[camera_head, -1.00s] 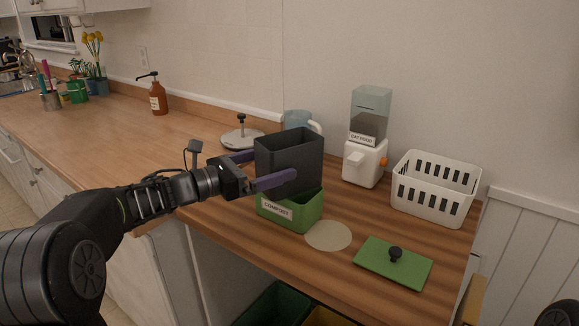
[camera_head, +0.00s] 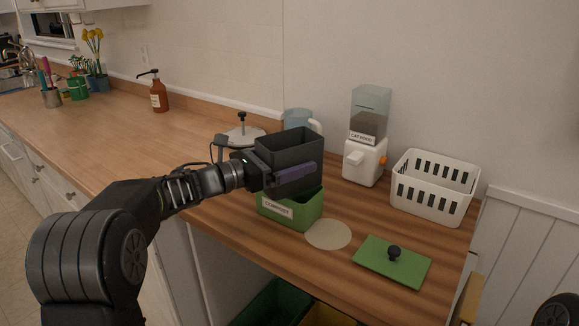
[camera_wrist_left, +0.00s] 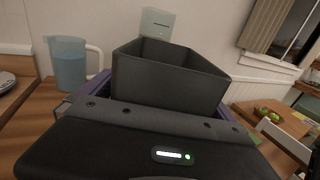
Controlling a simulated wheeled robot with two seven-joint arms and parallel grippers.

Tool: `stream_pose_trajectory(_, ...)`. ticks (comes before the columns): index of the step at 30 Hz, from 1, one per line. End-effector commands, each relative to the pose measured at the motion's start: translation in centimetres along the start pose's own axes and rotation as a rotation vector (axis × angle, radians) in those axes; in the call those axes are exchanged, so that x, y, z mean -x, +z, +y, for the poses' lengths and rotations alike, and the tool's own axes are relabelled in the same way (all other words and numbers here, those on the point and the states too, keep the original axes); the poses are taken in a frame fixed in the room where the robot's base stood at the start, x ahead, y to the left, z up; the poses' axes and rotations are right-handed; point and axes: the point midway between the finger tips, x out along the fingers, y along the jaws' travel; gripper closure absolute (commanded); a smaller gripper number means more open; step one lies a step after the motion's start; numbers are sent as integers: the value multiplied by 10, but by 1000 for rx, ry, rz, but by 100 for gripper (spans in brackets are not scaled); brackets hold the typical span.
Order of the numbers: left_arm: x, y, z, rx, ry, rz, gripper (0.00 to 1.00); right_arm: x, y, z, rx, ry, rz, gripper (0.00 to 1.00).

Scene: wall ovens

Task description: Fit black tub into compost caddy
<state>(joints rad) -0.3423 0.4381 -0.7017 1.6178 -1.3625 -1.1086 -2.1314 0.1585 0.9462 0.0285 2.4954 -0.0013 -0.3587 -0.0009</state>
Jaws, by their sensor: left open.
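The black tub (camera_head: 278,155) stands upright in the mouth of the green compost caddy (camera_head: 297,213), with most of its height above the rim. How deep its base sits is hidden. My left gripper (camera_head: 297,166) is open around the tub, one purple finger along its front face and the other hidden behind it. In the left wrist view the tub (camera_wrist_left: 165,80) rises between the fingers, its open top facing up. I cannot tell whether the fingers touch it. My right gripper is out of view.
A green lid (camera_head: 392,262) and a pale round mat (camera_head: 328,234) lie in front on the counter. A cat food dispenser (camera_head: 364,160) and white basket (camera_head: 432,187) stand to the right. A blue jug (camera_head: 298,120) is behind the tub. The counter at left is mostly clear.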

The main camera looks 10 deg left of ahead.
Motion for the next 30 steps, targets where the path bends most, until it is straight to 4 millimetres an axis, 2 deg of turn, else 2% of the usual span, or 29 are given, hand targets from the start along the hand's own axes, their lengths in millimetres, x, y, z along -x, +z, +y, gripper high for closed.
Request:
stream_pose_trajectory(9, 0, 0, 0, 0, 0, 0, 2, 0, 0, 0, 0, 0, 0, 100)
stream_pose_trajectory(30, 0, 0, 0, 0, 0, 0, 59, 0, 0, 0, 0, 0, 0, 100)
